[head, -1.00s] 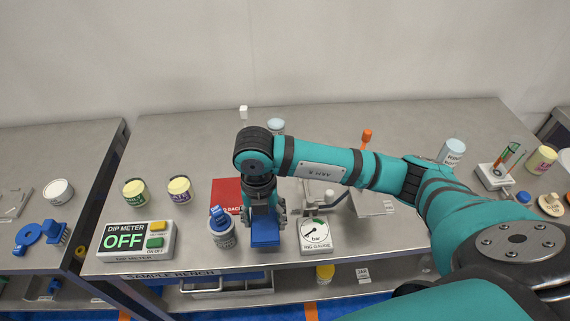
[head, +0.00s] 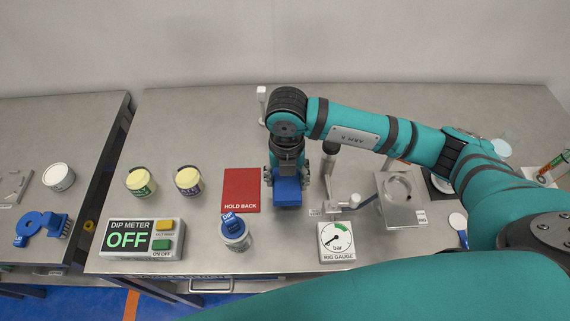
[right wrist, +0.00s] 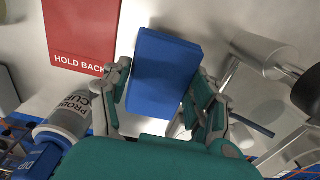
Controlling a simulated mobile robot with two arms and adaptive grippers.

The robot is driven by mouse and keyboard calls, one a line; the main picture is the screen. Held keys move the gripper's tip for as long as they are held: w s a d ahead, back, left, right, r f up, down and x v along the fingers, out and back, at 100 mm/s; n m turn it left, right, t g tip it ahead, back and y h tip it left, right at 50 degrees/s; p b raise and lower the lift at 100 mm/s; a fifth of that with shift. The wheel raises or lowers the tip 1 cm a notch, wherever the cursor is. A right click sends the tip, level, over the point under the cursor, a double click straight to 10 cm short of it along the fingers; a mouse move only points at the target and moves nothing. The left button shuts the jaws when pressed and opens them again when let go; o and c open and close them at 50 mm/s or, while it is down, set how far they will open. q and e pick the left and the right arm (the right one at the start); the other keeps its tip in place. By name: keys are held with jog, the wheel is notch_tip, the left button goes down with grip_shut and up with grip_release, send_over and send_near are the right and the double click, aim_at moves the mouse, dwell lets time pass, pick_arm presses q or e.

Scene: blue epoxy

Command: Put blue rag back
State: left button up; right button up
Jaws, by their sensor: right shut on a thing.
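The blue rag (head: 287,192) is a folded blue block. My right gripper (head: 288,178) is shut on it in the head view, just right of the red HOLD BACK mat. In the right wrist view the blue rag (right wrist: 162,72) sits between the two fingers of my right gripper (right wrist: 165,105). I cannot tell whether the rag touches the bench. My left gripper is not in view.
The red HOLD BACK mat (head: 241,190) lies left of the rag. A cup with a blue DIP top (head: 236,235) stands in front of it. The RIG GAUGE (head: 337,243) and a metal stand (head: 354,201) are at right. The DIP METER (head: 142,239) is at left.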

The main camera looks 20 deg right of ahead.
jog(key=w, duration=0.3)
jog(key=shift+w+d+p, duration=0.25)
jog(key=shift+d+p, duration=0.05)
jog(key=shift+d, duration=0.05)
jog(key=shift+w+d+f, duration=0.1)
jog(key=shift+w+f, duration=0.05)
jog(key=shift+w, duration=0.2)
jog(key=shift+w+f, duration=0.1)
jog(key=shift+f, duration=0.05)
notch_tip(320, 180, down, 2)
jog(key=shift+f+p, duration=0.1)
jog(key=shift+p, duration=0.65)
jog(key=shift+f, duration=0.4)
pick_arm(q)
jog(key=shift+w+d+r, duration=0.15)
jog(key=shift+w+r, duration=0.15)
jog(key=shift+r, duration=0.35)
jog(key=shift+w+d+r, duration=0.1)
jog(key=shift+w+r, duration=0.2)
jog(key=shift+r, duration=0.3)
pick_arm(e)
jog(key=shift+f, duration=0.3)
jog(key=o, duration=1.1)
